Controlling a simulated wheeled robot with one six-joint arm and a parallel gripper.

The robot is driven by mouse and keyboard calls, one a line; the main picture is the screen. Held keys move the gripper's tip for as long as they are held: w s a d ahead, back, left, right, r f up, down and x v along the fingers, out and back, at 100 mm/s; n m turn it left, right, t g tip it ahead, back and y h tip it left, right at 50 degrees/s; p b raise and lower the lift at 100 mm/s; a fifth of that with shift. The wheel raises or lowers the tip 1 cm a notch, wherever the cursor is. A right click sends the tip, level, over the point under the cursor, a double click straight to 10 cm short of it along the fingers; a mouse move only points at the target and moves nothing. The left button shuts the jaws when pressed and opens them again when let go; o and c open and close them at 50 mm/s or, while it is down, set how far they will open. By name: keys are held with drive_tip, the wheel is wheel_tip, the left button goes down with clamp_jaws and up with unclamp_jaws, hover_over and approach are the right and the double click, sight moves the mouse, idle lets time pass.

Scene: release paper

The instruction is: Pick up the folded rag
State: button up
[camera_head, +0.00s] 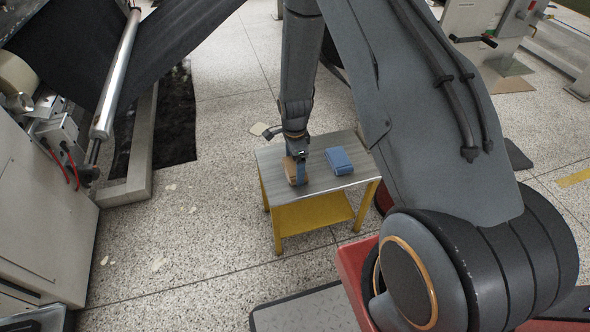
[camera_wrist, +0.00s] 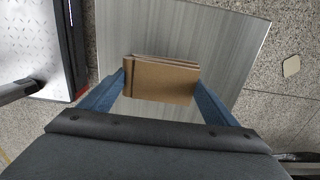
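A folded brown rag-like stack (camera_wrist: 160,81) with layered edges lies between my gripper's two blue fingers in the wrist view. My gripper (camera_head: 296,168) points down at the left part of a small metal-topped table (camera_head: 275,158). In the wrist view my gripper (camera_wrist: 160,82) has one finger at each side edge of the brown stack; whether they press on it cannot be told. The brown stack also shows in the head view (camera_head: 290,169), partly behind a finger. A blue folded cloth (camera_head: 339,161) lies on the table to the right, apart from the gripper.
The table has yellow legs and a yellow lower shelf (camera_head: 312,213). A machine with a roller (camera_head: 116,72) and black sheet stands at the left. Pale scraps (camera_head: 158,264) lie on the speckled floor. The tabletop's far side (camera_wrist: 190,25) is bare.

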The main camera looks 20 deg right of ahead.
drive_tip(key=shift+c, duration=0.5)
drive_tip(key=shift+r, duration=0.1)
wheel_tip(320, 180, up, 10)
drive_tip(key=s+r+n+p, duration=1.1)
drive_tip(key=r+n+p, duration=0.1)
drive_tip(key=n, duration=0.6)
drive_tip(key=shift+s+r, duration=0.2)
drive_tip(key=shift+r, duration=0.15)
drive_tip(key=w+f+b, duration=1.1)
drive_tip(key=f+b, duration=0.2)
drive_tip(key=b, duration=1.3)
wheel_tip(320, 180, down, 10)
drive_tip(key=b, duration=0.2)
drive_tip(key=shift+w+r+b, duration=0.15)
drive_tip(key=shift+r+b, duration=0.05)
drive_tip(key=shift+b, duration=0.15)
drive_tip(key=shift+f, duration=0.1)
